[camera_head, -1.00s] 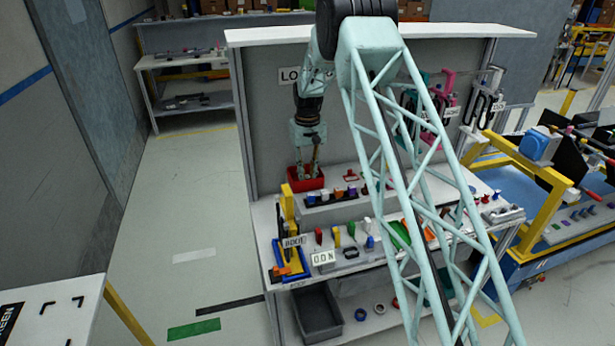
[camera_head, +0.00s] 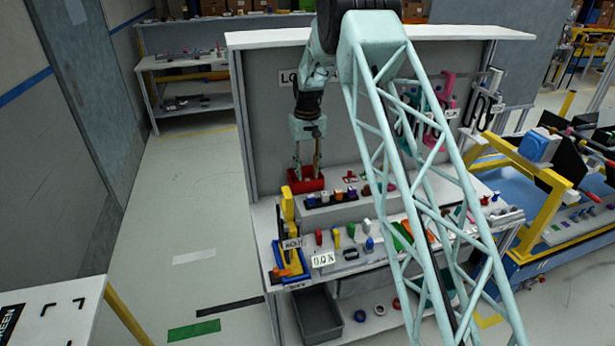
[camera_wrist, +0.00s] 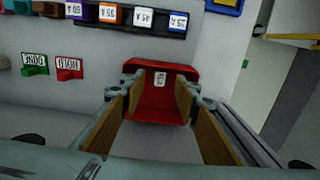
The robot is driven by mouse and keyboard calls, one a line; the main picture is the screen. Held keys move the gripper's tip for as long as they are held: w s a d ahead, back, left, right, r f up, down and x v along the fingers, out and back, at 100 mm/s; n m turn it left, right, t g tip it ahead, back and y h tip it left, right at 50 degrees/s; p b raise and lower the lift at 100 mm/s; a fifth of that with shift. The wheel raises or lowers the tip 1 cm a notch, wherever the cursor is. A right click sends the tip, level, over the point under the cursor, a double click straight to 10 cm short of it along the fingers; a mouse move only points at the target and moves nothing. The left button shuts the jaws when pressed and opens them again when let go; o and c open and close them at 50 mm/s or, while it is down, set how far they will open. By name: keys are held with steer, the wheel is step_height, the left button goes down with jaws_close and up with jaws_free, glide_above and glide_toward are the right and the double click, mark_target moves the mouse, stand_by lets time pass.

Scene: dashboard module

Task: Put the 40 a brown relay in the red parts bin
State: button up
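The red parts bin (camera_head: 308,184) stands at the left end of the workbench, by the back panel. It also shows in the wrist view (camera_wrist: 156,112). My gripper (camera_head: 307,172) is over the bin with its fingers apart; in the wrist view (camera_wrist: 158,98) nothing is clamped between them. A small piece with a white label (camera_wrist: 160,78) shows inside the bin; its label is too small to read, and I cannot tell its body colour from the bin's red.
A dark rack (camera_wrist: 125,14) of labelled relays in purple, orange, white and blue stands close to the bin. Green (camera_wrist: 35,62) and red (camera_wrist: 68,66) labelled tags are nearby. A grey bin (camera_head: 319,314) sits on the lower shelf. Floor to the left is clear.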

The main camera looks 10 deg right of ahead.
steer(key=shift+r, duration=1.1)
